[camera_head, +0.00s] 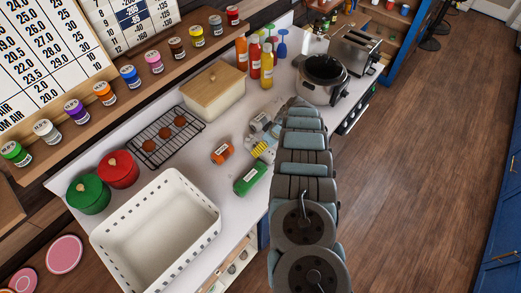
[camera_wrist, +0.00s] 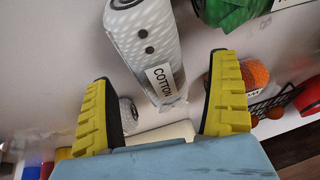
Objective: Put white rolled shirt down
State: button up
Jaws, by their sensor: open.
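The white rolled shirt (camera_wrist: 143,38) is a pale roll with light dots and a label reading COTTON. In the wrist view it lies on the white counter, its labelled end between the yellow fingertips. My gripper (camera_wrist: 160,68) is open, with a finger on either side of that end and a visible gap to each. In the head view my gripper (camera_head: 259,148) is low over the counter, and the white roll (camera_head: 269,153) is partly hidden by it. I cannot tell whether the roll touches the gripper.
A green roll (camera_head: 250,178), an orange roll (camera_head: 222,152) and a grey roll (camera_head: 260,122) lie close by. A white basket (camera_head: 203,240) looks empty at the front left. A slow cooker (camera_head: 322,78), bottles (camera_head: 267,66) and a wire rack (camera_head: 166,137) stand around.

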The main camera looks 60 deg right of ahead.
jog(key=shift+w+f, duration=0.15)
jog(key=shift+f, duration=0.4)
jog(key=shift+w+d+f+b, duration=0.25)
jog(key=shift+w+f+b, duration=0.15)
jog(key=shift+f+b, duration=0.45)
jog(key=shift+w+a+f+b, duration=0.15)
jog(key=shift+w+f+b, duration=0.15)
jog(key=shift+f+b, duration=0.45)
jog(key=shift+w, duration=0.2)
jog(key=c, duration=1.4)
jog(key=shift+o, duration=0.2)
